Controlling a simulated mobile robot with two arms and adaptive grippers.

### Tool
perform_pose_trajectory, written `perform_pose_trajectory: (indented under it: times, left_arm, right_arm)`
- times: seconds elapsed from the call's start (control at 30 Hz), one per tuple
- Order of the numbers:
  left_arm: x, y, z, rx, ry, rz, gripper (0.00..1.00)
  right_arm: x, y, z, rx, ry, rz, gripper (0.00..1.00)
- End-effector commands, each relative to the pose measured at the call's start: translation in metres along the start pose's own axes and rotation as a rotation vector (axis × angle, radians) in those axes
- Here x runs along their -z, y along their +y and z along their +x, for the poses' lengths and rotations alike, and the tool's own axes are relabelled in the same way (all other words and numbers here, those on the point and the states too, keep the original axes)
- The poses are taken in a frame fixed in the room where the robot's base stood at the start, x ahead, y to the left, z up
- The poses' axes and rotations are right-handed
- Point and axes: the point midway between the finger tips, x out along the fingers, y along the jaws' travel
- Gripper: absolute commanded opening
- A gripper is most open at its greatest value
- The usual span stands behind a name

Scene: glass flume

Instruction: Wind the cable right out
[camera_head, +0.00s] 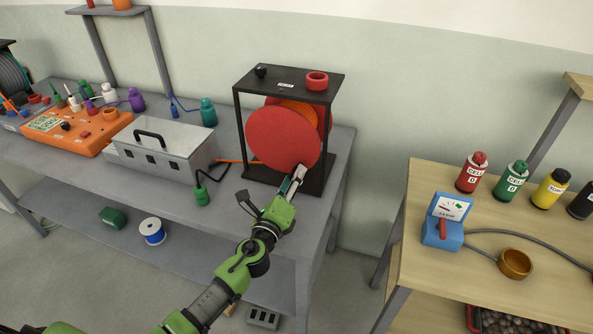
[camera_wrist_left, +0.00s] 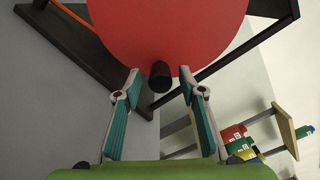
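A red cable drum (camera_head: 280,138) stands in a black frame (camera_head: 240,130) on the grey bench. An orange cable (camera_head: 235,162) runs from the frame to the left along the bench. In the left wrist view the drum's red face (camera_wrist_left: 170,30) fills the top, with a black handle knob (camera_wrist_left: 160,76) at its lower edge. My left gripper (camera_head: 297,178) is at the drum's lower right edge. In the wrist view its fingers (camera_wrist_left: 160,95) are apart, one on each side of the knob, with gaps showing. In the head view the gripper hides the knob. My right gripper is not in view.
A grey metal box (camera_head: 165,148) and an orange panel (camera_head: 75,130) stand left of the drum, with small bottles behind. A green-ended dark lead (camera_head: 202,194) lies near the bench front. A wooden table (camera_head: 450,280) with a blue meter (camera_head: 443,233) stands right, across a gap.

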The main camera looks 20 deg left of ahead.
Motion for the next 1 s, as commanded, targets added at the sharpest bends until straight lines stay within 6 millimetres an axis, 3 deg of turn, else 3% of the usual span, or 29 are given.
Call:
perform_pose_trajectory:
  times: [0.17,0.6,0.77,1.0]
  left_arm:
    - [0.000,0.000,0.023,0.001,-0.001,0.000,0.37]
    - [0.000,0.000,0.032,0.000,0.001,0.000,0.37]
    - [0.000,0.000,0.032,0.000,0.001,0.000,0.00]
    - [0.000,0.001,0.032,0.000,0.000,0.006,0.00]
  right_arm:
    - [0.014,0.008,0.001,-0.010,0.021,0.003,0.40]
    - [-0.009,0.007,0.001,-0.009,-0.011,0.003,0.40]
    - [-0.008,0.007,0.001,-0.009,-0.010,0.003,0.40]
    - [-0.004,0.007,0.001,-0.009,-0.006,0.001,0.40]
